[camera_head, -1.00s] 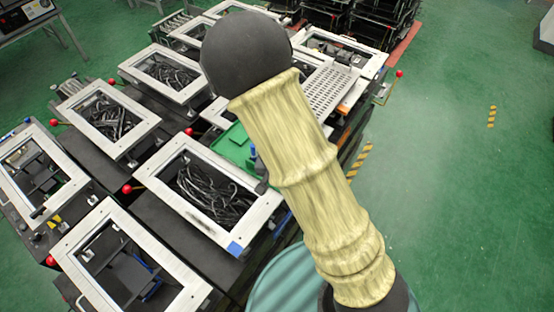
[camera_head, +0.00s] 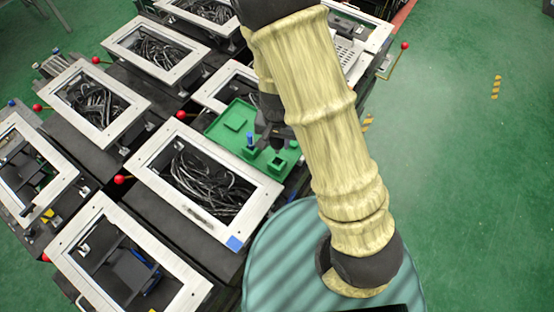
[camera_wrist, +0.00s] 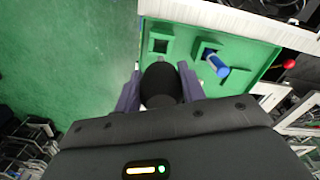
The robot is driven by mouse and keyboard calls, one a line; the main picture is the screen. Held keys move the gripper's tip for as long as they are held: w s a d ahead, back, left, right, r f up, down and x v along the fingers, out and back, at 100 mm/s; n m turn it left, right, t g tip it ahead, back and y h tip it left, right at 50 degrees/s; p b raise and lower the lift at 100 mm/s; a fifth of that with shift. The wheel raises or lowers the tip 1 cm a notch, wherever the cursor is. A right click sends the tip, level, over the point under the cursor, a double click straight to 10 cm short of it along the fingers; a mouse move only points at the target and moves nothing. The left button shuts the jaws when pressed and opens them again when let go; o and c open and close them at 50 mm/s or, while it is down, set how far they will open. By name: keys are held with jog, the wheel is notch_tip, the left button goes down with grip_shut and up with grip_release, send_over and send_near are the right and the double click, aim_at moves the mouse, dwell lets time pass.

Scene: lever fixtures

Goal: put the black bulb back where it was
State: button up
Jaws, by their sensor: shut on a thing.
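The black bulb (camera_wrist: 161,84) is between the two fingers of my gripper (camera_wrist: 158,76) in the wrist view, and the gripper is shut on it. In that view a green tray (camera_wrist: 185,32) lies just beyond the bulb. The tray has an empty square socket (camera_wrist: 160,45) straight ahead of the bulb and a blue peg (camera_wrist: 215,64) in a holder to the right. In the head view my gripper (camera_head: 272,135) is over the right part of the green tray (camera_head: 222,128), beside the blue peg (camera_head: 250,138). The bulb cannot be told from the dark gripper there.
White-framed boxes with black cables (camera_head: 207,185) stand around the tray, with several red-knobbed levers (camera_head: 119,180) beside them. A teal ribbed round surface (camera_head: 290,262) lies below my arm. Green floor (camera_head: 470,180) is open at the right.

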aim_at(277, 151)
dwell(0.3)
notch_tip(277, 151, down, 5)
jog(key=shift+w+f, duration=0.1)
jog(key=shift+f, duration=0.35)
jog(key=shift+a, duration=0.1)
jog(key=shift+f+p, duration=0.6)
jog(key=shift+f, duration=1.45)
jog(key=o, duration=0.7)
